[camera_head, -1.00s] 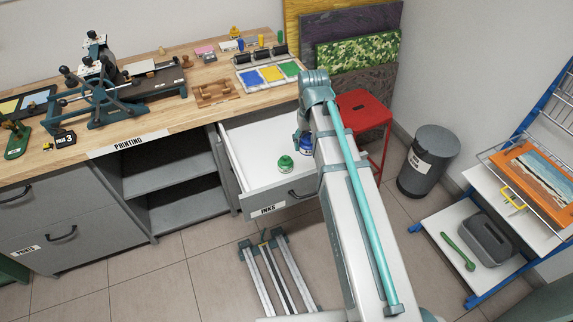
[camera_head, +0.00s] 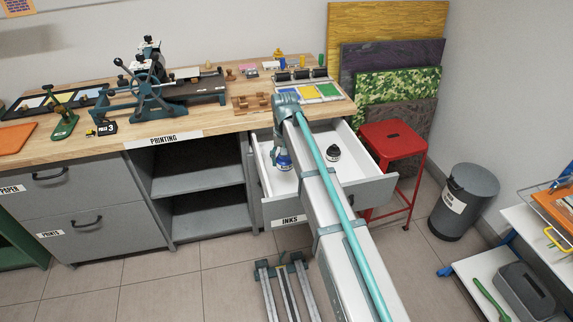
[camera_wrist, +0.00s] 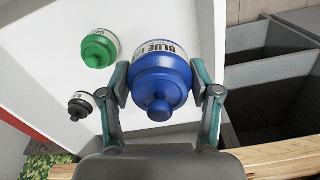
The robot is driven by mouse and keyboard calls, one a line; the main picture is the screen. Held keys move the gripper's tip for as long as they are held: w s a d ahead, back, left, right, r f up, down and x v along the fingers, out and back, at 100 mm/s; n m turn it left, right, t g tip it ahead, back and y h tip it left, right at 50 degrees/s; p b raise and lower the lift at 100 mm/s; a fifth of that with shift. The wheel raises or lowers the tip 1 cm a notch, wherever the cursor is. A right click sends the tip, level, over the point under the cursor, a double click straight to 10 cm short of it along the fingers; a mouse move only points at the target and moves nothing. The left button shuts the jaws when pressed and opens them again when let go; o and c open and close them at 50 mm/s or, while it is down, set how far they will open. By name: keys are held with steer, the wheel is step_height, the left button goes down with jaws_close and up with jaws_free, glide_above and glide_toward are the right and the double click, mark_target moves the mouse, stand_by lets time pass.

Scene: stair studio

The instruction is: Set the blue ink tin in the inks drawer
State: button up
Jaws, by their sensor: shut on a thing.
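The blue ink tin (camera_wrist: 160,72) is between the two fingers of my gripper (camera_wrist: 160,92), which is shut on it. In the head view the blue tin (camera_head: 284,163) is inside the outline of the open inks drawer (camera_head: 275,210), toward its left side. I cannot tell whether its base touches the drawer floor. A green tin (camera_wrist: 98,50) and a smaller black-topped tin (camera_wrist: 80,104) are in the drawer, left of the blue tin in the wrist view. In the head view the black-topped tin (camera_head: 333,153) shows right of my arm, and the green tin is hidden.
The wooden worktop (camera_head: 215,117) with a press (camera_head: 150,95) is behind the drawer. Open shelves (camera_head: 200,205) are left of it. A red stool (camera_head: 393,140) stands close on its right, and a grey bin (camera_head: 464,200) stands further right.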

steer(key=w+f, duration=0.2)
steer(key=w+a+f+p, duration=0.1)
steer(key=w+f, duration=0.1)
steer(key=w, duration=0.1)
steer(key=w+a+f, duration=0.1)
steer(key=w+f, duration=0.1)
steer(key=w, duration=0.1)
steer(key=shift+w+f+p, duration=0.2)
steer(key=shift+w+p, duration=0.05)
steer(key=shift+p, duration=0.05)
steer(key=shift+w+a+f, duration=0.1)
steer(key=shift+w+f, duration=0.25)
steer(key=shift+f, duration=0.2)
steer(key=shift+w+f+p, duration=0.2)
steer(key=shift+f+p, duration=0.4)
steer(key=shift+f, duration=1.25)
steer(key=o, duration=1.5)
steer(key=shift+f, duration=0.1)
steer(key=shift+c, duration=0.2)
